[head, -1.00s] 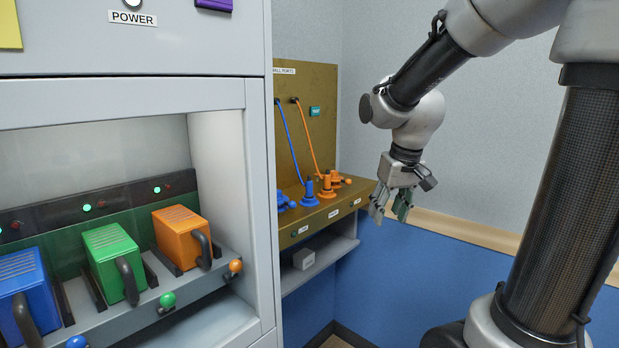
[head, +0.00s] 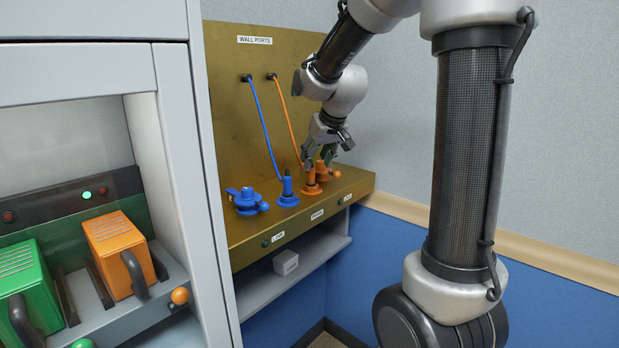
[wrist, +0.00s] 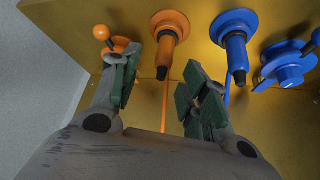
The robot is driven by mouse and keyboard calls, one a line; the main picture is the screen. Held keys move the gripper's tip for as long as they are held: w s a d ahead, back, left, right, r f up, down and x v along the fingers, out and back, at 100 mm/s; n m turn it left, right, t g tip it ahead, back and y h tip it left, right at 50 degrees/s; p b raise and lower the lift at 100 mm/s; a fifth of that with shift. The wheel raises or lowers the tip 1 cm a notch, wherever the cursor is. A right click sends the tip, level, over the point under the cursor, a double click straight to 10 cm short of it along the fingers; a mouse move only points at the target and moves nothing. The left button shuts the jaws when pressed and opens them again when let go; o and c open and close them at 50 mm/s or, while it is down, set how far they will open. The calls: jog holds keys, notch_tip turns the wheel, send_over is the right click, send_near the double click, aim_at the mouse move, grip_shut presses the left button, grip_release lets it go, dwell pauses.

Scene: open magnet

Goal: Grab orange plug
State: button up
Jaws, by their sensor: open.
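The orange plug (head: 311,187) stands upright on the brown shelf (head: 262,236), with an orange cable running to the wall panel above it. My gripper (head: 317,163) points down just at the plug's upper end. In the wrist view, the orange plug (wrist: 168,32) shows ahead of my gripper (wrist: 158,76), roughly between the two green-padded fingers. The fingers are apart and nothing is held. The plug's dark tip lies near the fingertips. I cannot tell whether they touch it.
A blue plug (head: 287,190) stands close to the left. A blue round fixture (head: 247,201) is farther left, and an orange fixture with a ball knob (head: 336,174) is close on the right. A grey cabinet (head: 207,190) stands left of the shelf.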

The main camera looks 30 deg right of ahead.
aim_at(310, 175)
jog(key=x, duration=0.5)
jog(key=shift+w+a+f, duration=0.1)
jog(key=shift+a+f, duration=0.05)
jog(key=shift+a, duration=0.1)
grip_shut()
